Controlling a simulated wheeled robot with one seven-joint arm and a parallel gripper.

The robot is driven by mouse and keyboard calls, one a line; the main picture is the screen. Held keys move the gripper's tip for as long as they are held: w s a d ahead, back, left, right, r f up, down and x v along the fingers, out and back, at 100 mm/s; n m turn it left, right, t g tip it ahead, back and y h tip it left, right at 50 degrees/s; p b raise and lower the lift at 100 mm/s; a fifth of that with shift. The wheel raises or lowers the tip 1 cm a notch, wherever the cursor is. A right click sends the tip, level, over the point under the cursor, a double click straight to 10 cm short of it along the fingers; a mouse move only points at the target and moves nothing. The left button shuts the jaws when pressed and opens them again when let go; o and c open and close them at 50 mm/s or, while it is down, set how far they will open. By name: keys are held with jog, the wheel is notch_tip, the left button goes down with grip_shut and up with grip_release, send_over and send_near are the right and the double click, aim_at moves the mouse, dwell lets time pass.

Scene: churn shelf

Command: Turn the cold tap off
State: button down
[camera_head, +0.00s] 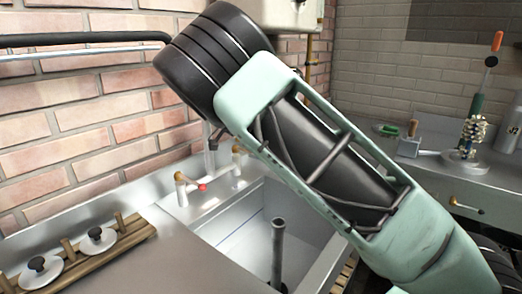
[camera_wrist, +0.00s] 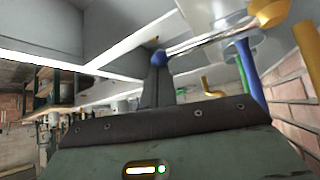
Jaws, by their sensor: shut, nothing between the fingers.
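The sink tap stands at the back of the metal sink (camera_head: 262,225) in the head view. Its red-ended handle (camera_head: 202,187) is on the left side, and the right side of the tap is partly behind my arm. In the wrist view a blue ball (camera_wrist: 158,58) is on the end of a chrome lever (camera_wrist: 205,42), which runs to a brass fitting (camera_wrist: 268,12). My gripper (camera_wrist: 157,72) is shut and empty, its fingertips right at the blue ball; I cannot tell whether they touch. In the head view my gripper is hidden behind my arm.
A brick wall (camera_head: 70,125) rises behind the counter. A wooden rack (camera_head: 75,255) with lidded knobs lies on the left counter. A blue pipe (camera_wrist: 248,70) runs beside the wall in the wrist view. An upright dark pipe (camera_head: 278,255) stands in the sink.

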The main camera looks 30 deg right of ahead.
notch_tip(320, 180, up, 9)
jog(key=shift+d+r, duration=0.15)
jog(key=shift+r, duration=0.05)
dwell(0.6)
jog(key=s+a+f+n+y+p, duration=0.3)
jog(key=s+a+f+n+y, duration=0.35)
jog(key=s+a+n, duration=0.55)
jog(key=s+a+n+p, duration=0.1)
jog(key=s+a+n, duration=0.3)
jog(key=s, duration=0.4)
jog(key=s+a+r+n+y+p, duration=0.1)
jog(key=s+a+n, duration=0.4)
jog(key=s, duration=0.4)
jog(key=s+a+n+y+p, duration=0.1)
jog(key=s+a+n, duration=0.3)
jog(key=s, duration=0.5)
jog(key=shift+a+r+n+p, duration=0.25)
jog(key=shift+n+p, duration=0.15)
jog(key=shift+n, duration=0.1)
jog(key=shift+y, duration=0.25)
